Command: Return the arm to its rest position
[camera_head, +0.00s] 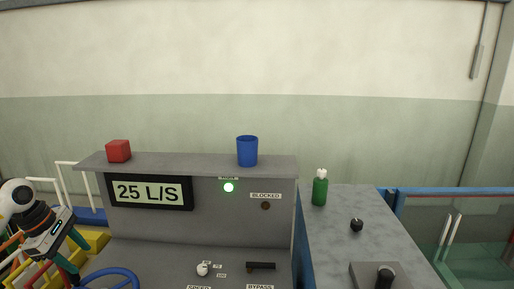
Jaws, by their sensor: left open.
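My left arm comes in at the left edge. My left gripper (79,262) has teal fingers spread apart with nothing seen between them. It hangs tilted down to the right, in front of the left end of the grey control console (240,205) and near the blue handwheel (112,274), which is cut by the lower edge. I cannot tell whether the fingers touch the wheel. My right gripper is not in view.
On the console shelf stand a red cube (118,151) and a blue cup (247,151). A green bottle (320,188) stands on the grey counter (335,225). Yellow steps (97,239) are behind the gripper.

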